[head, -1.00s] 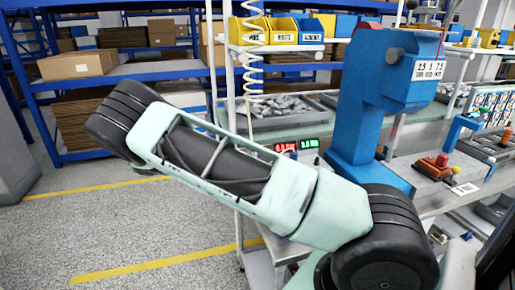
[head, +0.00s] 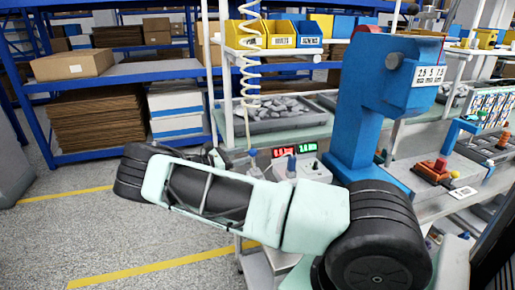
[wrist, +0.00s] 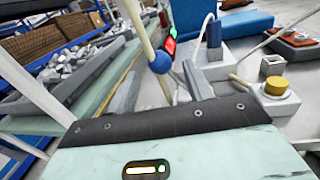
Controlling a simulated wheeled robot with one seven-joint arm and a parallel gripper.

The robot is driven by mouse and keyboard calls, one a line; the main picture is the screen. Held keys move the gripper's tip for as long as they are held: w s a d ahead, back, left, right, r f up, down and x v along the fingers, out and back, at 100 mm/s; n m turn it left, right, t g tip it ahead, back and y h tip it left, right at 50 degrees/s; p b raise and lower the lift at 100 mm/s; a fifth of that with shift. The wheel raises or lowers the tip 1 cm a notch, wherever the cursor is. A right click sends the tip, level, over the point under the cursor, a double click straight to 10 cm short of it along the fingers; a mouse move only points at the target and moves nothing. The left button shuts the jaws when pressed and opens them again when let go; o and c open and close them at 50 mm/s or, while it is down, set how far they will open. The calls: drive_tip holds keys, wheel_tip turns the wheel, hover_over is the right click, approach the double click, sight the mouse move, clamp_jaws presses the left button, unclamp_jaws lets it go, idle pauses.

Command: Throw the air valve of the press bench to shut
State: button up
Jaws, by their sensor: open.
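My gripper (wrist: 163,86) is open in the wrist view, with grey fingers apart. A pale rod with a blue ball (wrist: 160,62) shows between and beyond them; I cannot tell whether they touch it. In the head view, a small light box (head: 312,171) with a blue upright piece (head: 291,162) stands left of the blue press (head: 362,115). I cannot tell surely which blue part is the air valve's handle. My forearm hides much of the gripper there.
A cream coiled hose (head: 248,75) hangs left of the press. A grey tray of metal parts (head: 272,113) stands behind on the bench. Red and green displays (head: 295,150) sit near the press foot. Floor at left is clear.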

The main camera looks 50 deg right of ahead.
drive_tip(key=p+x, duration=0.1)
drive_tip(key=x, duration=0.6)
drive_tip(key=shift+p, duration=0.4)
clamp_jaws()
